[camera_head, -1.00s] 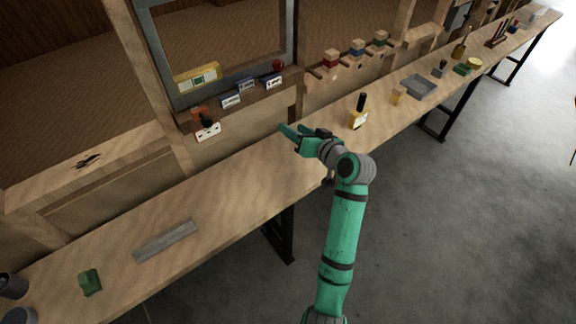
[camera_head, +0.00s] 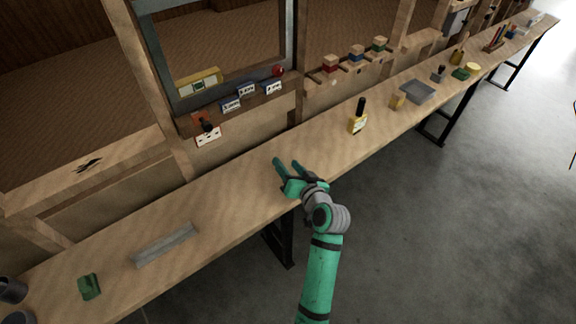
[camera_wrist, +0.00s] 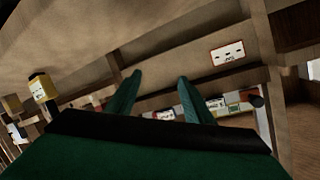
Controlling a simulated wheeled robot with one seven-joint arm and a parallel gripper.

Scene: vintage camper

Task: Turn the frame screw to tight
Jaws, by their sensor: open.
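A dark knob (camera_head: 206,126) on an orange-brown base sits at the lower left corner of the grey frame (camera_head: 168,60); it looks like the frame screw. A white marked plate (camera_head: 208,136) is just below it. In the wrist view the plate (camera_wrist: 228,52) and the dark knob (camera_wrist: 257,101) show at the right. The knob's setting is too small to read. My gripper (camera_head: 286,163) is open and empty above the bench, to the right of the knob and apart from it. Its two green fingers (camera_wrist: 160,80) point toward the frame wall.
Small labelled blocks (camera_head: 246,90) and a red knob (camera_head: 278,71) line the frame's ledge. On the long bench (camera_head: 235,185) stand a yellow block with a black handle (camera_head: 358,118), a grey bar (camera_head: 165,245) and a green block (camera_head: 89,287). The bench around my gripper is clear.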

